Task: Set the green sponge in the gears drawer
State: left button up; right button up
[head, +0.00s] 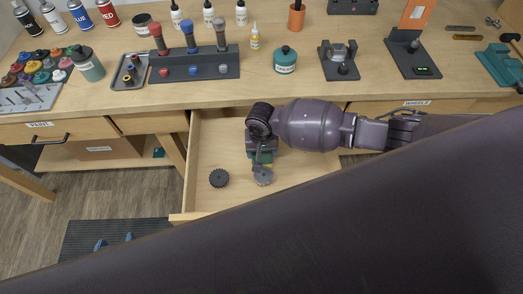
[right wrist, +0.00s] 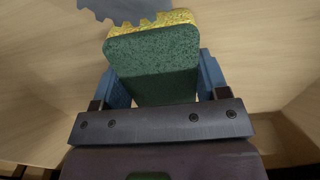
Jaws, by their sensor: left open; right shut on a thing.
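The green sponge (right wrist: 150,55), with a yellow layer, is between the blue fingers of my right gripper (right wrist: 155,90). In the head view my right gripper (head: 264,156) reaches down over the open drawer (head: 205,135), and only a little of the sponge shows below it. The drawer holds a dark gear (head: 219,178) and a grey gear (head: 263,177), so it appears to be the gears drawer; its label is not in view. I cannot tell if the sponge touches the drawer floor. My left gripper (head: 115,242) shows only two blue fingertips, apart and empty, low at the left.
The workbench (head: 290,90) carries bottles, a screwdriver rack (head: 195,68), a green tub (head: 285,60) and tools. Closed drawers labelled paint (head: 40,125) and wheels (head: 418,103) flank the open one.

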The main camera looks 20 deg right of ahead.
jog(key=shift+f, duration=0.1)
jog(key=o, duration=0.8)
notch_tip(320, 180, up, 12)
jog(key=shift+r+p, duration=0.1)
jog(key=shift+p, duration=0.55)
dwell(0.3)
